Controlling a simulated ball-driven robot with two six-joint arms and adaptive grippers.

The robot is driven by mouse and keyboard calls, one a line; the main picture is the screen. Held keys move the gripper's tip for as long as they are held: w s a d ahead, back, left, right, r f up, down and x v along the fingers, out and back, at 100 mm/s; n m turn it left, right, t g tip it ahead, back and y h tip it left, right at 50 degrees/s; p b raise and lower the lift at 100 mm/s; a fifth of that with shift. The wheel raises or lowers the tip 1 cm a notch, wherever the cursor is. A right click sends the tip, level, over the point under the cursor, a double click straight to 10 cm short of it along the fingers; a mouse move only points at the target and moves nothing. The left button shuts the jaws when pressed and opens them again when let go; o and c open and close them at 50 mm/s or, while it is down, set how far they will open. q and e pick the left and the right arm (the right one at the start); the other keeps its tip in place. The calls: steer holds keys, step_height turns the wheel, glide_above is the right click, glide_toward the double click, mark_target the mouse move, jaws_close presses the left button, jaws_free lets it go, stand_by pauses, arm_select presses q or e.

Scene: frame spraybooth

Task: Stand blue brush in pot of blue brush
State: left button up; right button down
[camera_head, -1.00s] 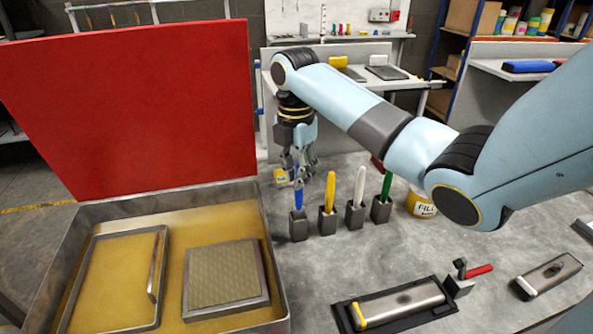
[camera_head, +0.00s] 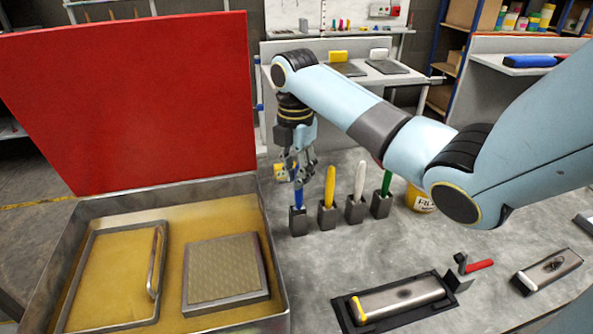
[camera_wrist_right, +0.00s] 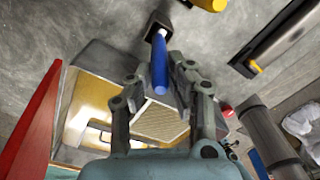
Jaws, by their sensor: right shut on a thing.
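The blue brush (camera_head: 298,199) is upright, its lower end at the mouth of a dark grey square pot (camera_head: 298,222), leftmost in a row of pots. My right gripper (camera_head: 299,178) is at the brush's upper part, shut on it. In the right wrist view the blue handle (camera_wrist_right: 159,65) lies between my right gripper's fingers (camera_wrist_right: 158,88) and points into the pot (camera_wrist_right: 157,22). How deep the brush sits is hidden. My left gripper is not in view.
Pots with a yellow brush (camera_head: 330,185), a white brush (camera_head: 359,180) and a green brush (camera_head: 386,182) stand close to the right. A yellow filler tin (camera_head: 420,200) is beyond them. An open metal case (camera_head: 277,240) with a red lid (camera_head: 130,110) is at left.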

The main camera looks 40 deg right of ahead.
steer(key=shift+f, duration=0.25)
steer(key=c, duration=1.1)
jaws_free()
steer(key=shift+c, duration=0.2)
step_height(320, 180, up, 8)
steer(key=shift+w+f, duration=0.1)
steer(key=shift+f, duration=0.15)
steer(key=shift+f, duration=0.1)
